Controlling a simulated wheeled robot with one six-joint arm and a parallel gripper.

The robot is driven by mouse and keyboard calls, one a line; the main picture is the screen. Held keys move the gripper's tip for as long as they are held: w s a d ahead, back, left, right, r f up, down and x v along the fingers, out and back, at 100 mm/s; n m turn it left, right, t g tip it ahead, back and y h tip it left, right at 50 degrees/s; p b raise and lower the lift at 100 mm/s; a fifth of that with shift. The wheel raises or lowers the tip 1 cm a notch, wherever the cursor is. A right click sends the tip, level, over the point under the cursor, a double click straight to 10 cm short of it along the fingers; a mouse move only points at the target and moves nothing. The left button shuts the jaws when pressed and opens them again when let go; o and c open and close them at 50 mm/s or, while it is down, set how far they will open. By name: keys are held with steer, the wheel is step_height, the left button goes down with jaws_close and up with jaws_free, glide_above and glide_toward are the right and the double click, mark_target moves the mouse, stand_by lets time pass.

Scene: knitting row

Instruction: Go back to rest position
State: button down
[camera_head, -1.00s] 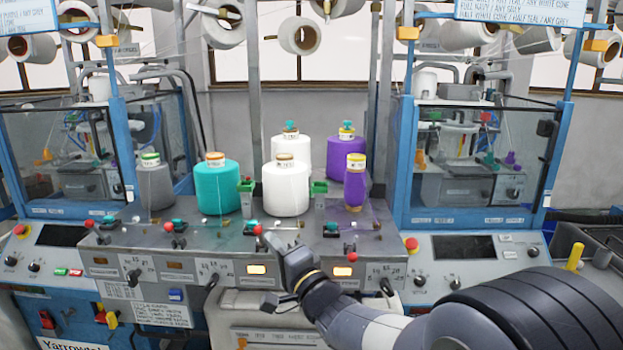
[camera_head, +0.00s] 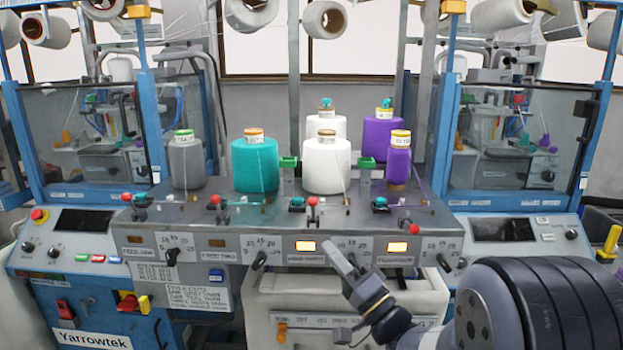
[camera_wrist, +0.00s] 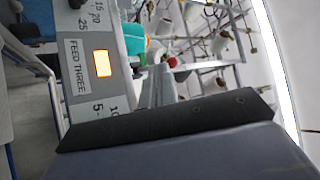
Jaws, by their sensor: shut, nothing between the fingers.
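My gripper (camera_head: 343,258) is in the lower right middle of the head view, in front of the grey feed panel (camera_head: 222,245). It is shut and empty, pointing up and left. In the wrist view the gripper (camera_wrist: 165,85) is seen close to the panel face, beside the lit orange lamp (camera_wrist: 102,63) over the "FEED THREE" label (camera_wrist: 76,66). The same lamp shows in the head view (camera_head: 305,246), just left of my gripper. A second lit lamp (camera_head: 397,247) is right of my gripper.
Yarn cones stand on the panel's top: grey (camera_head: 187,162), teal (camera_head: 255,165), white (camera_head: 326,167) and purple (camera_head: 398,160). Small red-tipped levers (camera_head: 313,202) stick out in front. Glass-walled blue machines (camera_head: 85,135) flank both sides. A white cabinet (camera_head: 300,300) is below.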

steer(key=b+v, duration=0.3)
steer(key=v, duration=0.8)
steer(key=shift+d, duration=0.15)
steer(key=shift+s, duration=0.1)
